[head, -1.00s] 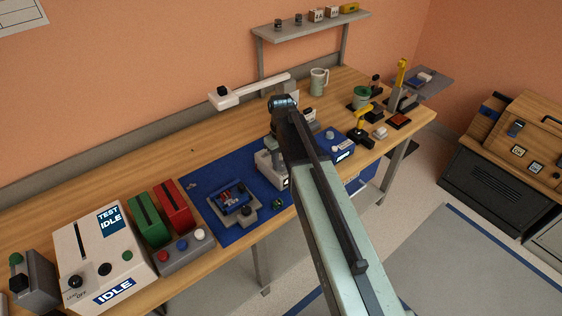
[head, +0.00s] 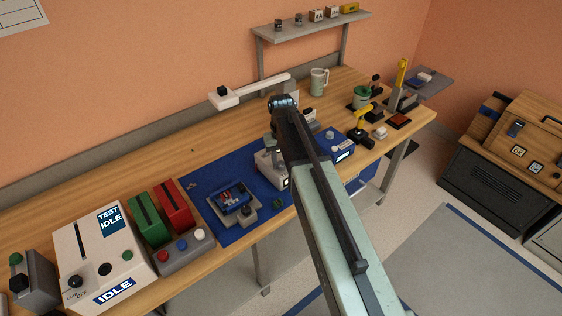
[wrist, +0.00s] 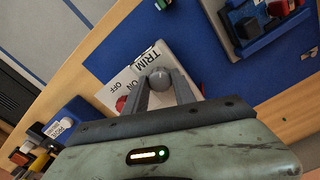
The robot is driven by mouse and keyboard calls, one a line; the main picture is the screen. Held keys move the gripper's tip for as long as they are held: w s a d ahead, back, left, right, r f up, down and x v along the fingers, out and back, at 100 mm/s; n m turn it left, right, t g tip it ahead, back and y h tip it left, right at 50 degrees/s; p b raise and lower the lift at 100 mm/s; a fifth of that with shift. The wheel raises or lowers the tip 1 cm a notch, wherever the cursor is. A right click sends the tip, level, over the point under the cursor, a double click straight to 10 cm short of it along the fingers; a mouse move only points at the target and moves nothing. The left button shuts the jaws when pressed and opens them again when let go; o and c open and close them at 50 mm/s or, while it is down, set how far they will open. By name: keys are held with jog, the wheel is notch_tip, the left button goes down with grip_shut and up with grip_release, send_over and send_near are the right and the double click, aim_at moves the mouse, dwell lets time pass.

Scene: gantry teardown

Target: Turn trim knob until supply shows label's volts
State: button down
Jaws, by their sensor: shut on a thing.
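The supply is a pale box marked TRIM, ON and OFF (wrist: 118,84) in the wrist view. In the head view its pale body (head: 266,169) is partly hidden behind my arm. The trim knob (wrist: 160,77) is grey and round, beside the word TRIM. My gripper (wrist: 159,84) has one finger on each side of the knob and is shut on it. A red switch (wrist: 121,103) shows left of the fingers. The supply's reading cannot be made out in either view, and no label with volts is legible.
A blue mat (head: 226,228) holds a grey fixture with a blue device (head: 232,197). A blue box (head: 337,147) stands right of my arm. A white tester reading IDLE (head: 92,247) and green and red slotted blocks (head: 146,219) stand at left.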

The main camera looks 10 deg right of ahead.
aim_at(281, 163)
jog(key=c, duration=1)
grip_release()
jog(key=shift+c, duration=0.2)
notch_tip(281, 163, up, 8)
jog(key=p, duration=0.8)
jog(key=shift+f, duration=0.15)
